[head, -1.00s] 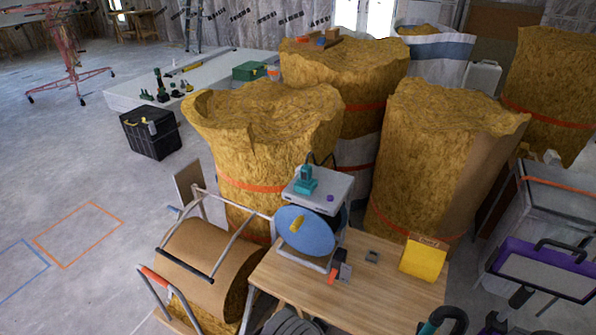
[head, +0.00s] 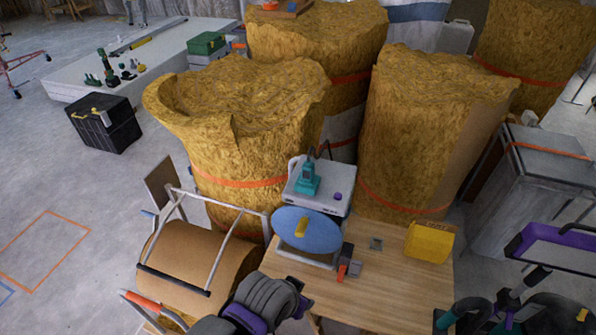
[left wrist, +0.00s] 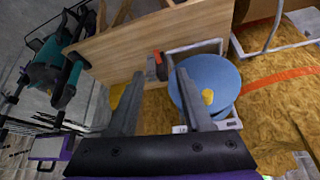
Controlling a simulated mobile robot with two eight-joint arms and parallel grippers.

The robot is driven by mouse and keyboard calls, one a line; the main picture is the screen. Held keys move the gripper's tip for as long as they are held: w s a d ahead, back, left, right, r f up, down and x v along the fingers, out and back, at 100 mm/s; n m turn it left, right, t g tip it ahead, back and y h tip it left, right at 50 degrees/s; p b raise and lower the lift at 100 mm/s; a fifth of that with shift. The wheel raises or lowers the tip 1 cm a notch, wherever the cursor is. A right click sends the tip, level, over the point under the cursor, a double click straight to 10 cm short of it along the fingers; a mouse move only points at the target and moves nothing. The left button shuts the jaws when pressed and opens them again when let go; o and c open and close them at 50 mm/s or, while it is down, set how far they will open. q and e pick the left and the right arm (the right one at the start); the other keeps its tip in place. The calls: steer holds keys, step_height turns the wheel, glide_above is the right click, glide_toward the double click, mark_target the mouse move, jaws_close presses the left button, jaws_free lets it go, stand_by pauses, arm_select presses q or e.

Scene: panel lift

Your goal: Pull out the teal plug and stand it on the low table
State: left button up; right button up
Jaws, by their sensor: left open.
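The teal plug (head: 307,180) stands upright in the top of a light grey box (head: 328,199), behind a blue disc (head: 306,230). The disc also shows in the left wrist view (left wrist: 218,82), where I cannot make out the plug. A low wooden table (head: 400,282) lies in front of and to the right of the box. My left gripper (head: 304,302) is at the table's near left edge, below and apart from the plug. In the left wrist view its two fingers (left wrist: 160,78) are spread with nothing between them.
A yellow bin (head: 429,242), a small grey piece (head: 376,243) and a red-and-dark tool (head: 346,263) are on the table. Large tan insulation rolls (head: 435,140) crowd behind the box. The table's front middle is clear.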

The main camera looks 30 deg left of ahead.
arm_select(q)
steer(key=shift+a, duration=0.1)
steer(key=shift+o, duration=0.7)
steer(key=o, duration=0.4)
steer(key=shift+m+g, duration=0.3)
steer(key=shift+m, duration=0.6)
steer(key=w+r, duration=0.2)
steer(key=w+a+r, duration=0.1)
steer(key=w+r, duration=0.1)
steer(key=shift+w+r, duration=0.15)
steer(key=shift+w, duration=0.05)
step_height(320, 180, up, 12)
steer(key=m+g+b, duration=0.1)
steer(key=m+g, duration=0.4)
steer(key=m, duration=0.8)
glide_above(308, 164)
steer(key=shift+s+d, duration=0.15)
steer(key=shift+d, duration=0.05)
steer(key=shift+a+m, duration=0.15)
steer(key=shift+m, duration=0.15)
